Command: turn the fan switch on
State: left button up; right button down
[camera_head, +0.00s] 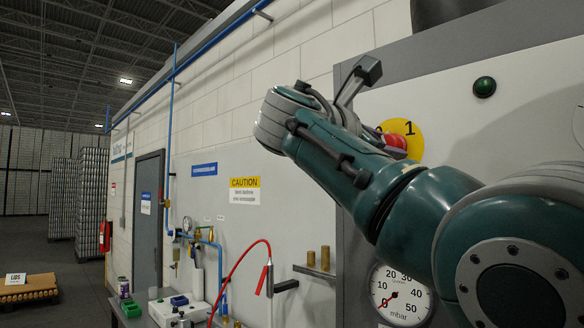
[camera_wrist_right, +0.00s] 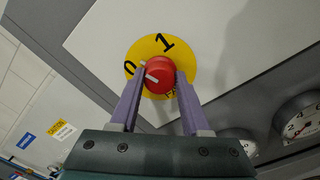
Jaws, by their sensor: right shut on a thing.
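The fan switch is a red knob (camera_wrist_right: 158,75) on a round yellow disc (camera_wrist_right: 187,66) marked 0 and 1. In the right wrist view, a white mark shows on the left part of the knob, on the side of the 0. In the head view the knob (camera_head: 394,143) and disc (camera_head: 412,150) show partly behind my right arm, with the 1 in sight. My right gripper (camera_wrist_right: 155,84) has its two purple fingers on either side of the knob, shut on it. My left gripper is not in view.
A green lamp (camera_head: 484,87) sits on the panel to the upper right of the switch. A dial gauge (camera_head: 401,295) is below. A red hose (camera_head: 240,262) and a bench with small items stand left. A caution sign (camera_head: 245,190) hangs on the wall.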

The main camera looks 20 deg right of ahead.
jog(key=m+b, duration=0.8)
jog(key=m, duration=0.5)
jog(key=shift+f+g, duration=0.15)
jog(key=shift+g, duration=0.15)
jog(key=shift+d, duration=0.1)
jog(key=shift+c, duration=1.8)
grip_release()
jog(key=b+v, duration=0.2)
jog(key=v, duration=0.8)
